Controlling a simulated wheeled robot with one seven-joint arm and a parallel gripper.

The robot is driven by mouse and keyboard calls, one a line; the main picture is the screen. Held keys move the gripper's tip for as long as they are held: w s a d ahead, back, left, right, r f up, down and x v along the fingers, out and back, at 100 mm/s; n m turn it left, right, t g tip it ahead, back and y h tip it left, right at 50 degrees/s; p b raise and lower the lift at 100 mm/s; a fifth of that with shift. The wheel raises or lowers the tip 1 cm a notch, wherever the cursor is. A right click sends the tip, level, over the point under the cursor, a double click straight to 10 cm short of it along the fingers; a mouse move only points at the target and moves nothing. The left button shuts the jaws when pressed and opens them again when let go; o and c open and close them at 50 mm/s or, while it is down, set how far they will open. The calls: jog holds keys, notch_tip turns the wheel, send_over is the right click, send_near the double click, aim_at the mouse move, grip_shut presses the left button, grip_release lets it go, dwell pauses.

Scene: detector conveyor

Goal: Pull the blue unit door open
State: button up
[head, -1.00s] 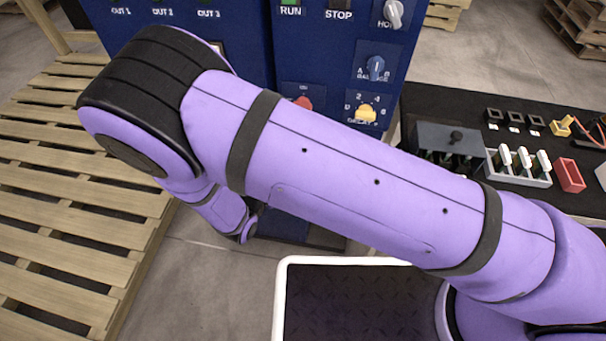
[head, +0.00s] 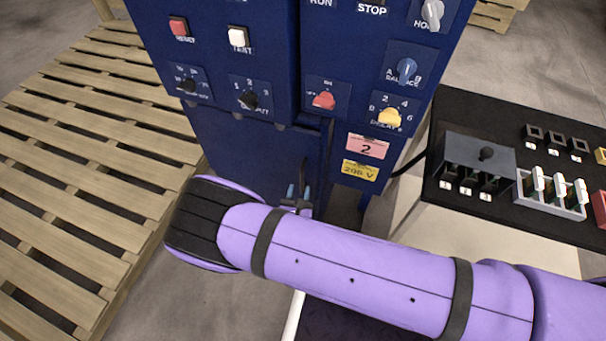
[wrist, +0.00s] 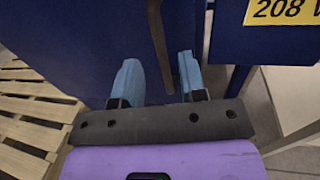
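The blue unit (head: 213,68) stands ahead in the head view, with its plain blue door (head: 245,146) low on the left, below the knobs. The door also fills the upper wrist view (wrist: 90,35). A dark upright bar handle (wrist: 158,40) stands on the door. My gripper (head: 298,192) is low in front of the door near its right edge. In the wrist view its two blue fingertips (wrist: 160,75) are apart, with the handle's lower part between them, nearer the right finger. I cannot tell whether they touch it. The door looks closed.
Wooden pallets (head: 95,140) lie on the floor at left. A black table (head: 470,215) with switches and small parts stands at right. A yellow 208 V label (head: 360,171) is on the unit right of the door. Some floor shows between pallets and unit.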

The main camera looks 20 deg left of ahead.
aim_at(302, 177)
jog(key=shift+w+a, duration=0.25)
jog(key=shift+w, duration=1.3)
jog(key=shift+w+a, duration=0.2)
jog(key=shift+w, duration=1.35)
grip_shut()
